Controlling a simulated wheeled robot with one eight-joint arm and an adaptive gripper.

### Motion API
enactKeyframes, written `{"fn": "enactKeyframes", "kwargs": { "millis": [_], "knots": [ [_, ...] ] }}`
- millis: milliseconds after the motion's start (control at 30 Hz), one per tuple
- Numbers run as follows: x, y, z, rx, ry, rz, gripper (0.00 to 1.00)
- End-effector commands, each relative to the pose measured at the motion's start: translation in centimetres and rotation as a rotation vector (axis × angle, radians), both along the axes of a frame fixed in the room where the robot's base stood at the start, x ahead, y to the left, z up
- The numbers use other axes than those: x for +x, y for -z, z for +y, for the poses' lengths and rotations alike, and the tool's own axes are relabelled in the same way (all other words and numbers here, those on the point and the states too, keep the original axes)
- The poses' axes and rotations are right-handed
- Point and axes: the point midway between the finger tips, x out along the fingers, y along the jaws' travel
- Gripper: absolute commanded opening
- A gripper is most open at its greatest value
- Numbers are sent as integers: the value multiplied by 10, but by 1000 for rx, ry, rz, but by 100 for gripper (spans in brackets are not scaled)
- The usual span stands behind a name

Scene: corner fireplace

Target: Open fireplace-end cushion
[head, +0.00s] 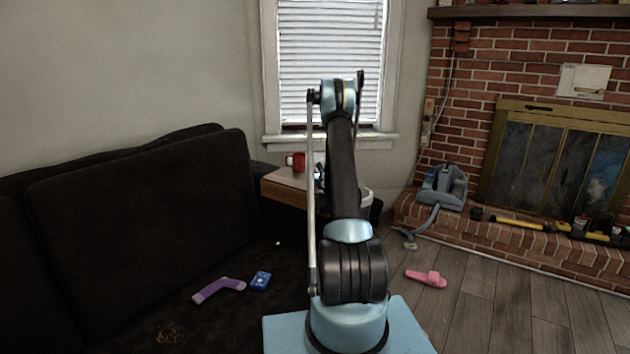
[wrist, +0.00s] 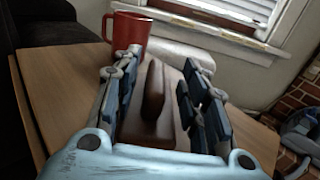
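The dark sofa back cushion (head: 145,225) at the sofa's fireplace end leans upright against the backrest in the head view. The sofa seat (head: 220,325) lies in front of it. My gripper (wrist: 163,95) is open over the small wooden side table (wrist: 65,88), to the right of the sofa. A dark brown block-like object (wrist: 153,92) with a raised upright part shows between its fingers; I cannot tell whether they touch it. In the head view my arm mostly hides the gripper.
A red mug (wrist: 130,28) stands on the side table beyond the fingers. A pink slipper (head: 427,278) is on the floor. A brick hearth (head: 480,234) bounds the right.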

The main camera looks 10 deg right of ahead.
Motion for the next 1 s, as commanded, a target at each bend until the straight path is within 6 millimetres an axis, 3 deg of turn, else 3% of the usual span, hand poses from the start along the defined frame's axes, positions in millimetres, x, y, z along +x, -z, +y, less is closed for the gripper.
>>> {"fn": "enactKeyframes", "kwargs": {
  "millis": [333,500,533,1000],
  "knots": [
    [5,0,-4,0,3,0,40],
    [4,0,-8,0,7,0,1],
    [4,0,-8,0,8,0,0],
    [4,-8,-11,0,10,0,0]
  ]
}}
